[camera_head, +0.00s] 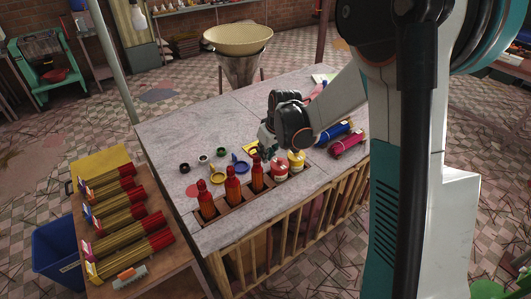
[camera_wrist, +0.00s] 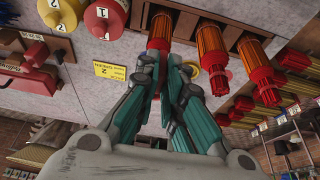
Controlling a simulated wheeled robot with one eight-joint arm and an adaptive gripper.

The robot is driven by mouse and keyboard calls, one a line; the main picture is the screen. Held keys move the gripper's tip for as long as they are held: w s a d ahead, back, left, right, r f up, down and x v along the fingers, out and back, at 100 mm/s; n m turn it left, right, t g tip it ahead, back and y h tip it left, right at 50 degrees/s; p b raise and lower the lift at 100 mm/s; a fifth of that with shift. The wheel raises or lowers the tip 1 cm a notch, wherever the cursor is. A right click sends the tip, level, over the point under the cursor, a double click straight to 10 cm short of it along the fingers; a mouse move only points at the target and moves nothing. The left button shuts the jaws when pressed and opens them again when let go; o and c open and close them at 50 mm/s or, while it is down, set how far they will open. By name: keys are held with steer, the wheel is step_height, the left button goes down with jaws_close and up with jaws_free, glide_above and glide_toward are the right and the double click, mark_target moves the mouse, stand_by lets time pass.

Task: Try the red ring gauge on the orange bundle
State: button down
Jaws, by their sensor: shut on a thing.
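Several orange upright pieces with red ends stand in a row of slots at the table's front edge: a left one (camera_head: 207,205), a middle one (camera_head: 232,189) and a right one (camera_head: 257,180). I cannot tell which, if any, is the task's orange bundle. My gripper (camera_head: 266,140) is low over the table, behind the right one. In the wrist view my gripper (camera_wrist: 174,58) is shut, with its fingertips close to an orange piece (camera_wrist: 159,28); touching or apart is unclear.
A yellow ring (camera_head: 217,176), a blue ring (camera_head: 240,166) and black (camera_head: 184,168) and green rings (camera_head: 221,152) lie on the table. Red (camera_head: 281,169) and yellow pots (camera_head: 296,160) stand right of the orange row. A rack (camera_head: 150,240) of red-tipped bundles stands left.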

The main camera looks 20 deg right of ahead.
mark_target(257, 178)
steer(key=shift+f, duration=0.2)
steer(key=shift+f+b, duration=1.7)
steer(key=shift+f+b, duration=4.4)
steer(key=shift+f, duration=0.95)
steer(key=shift+r, duration=0.1)
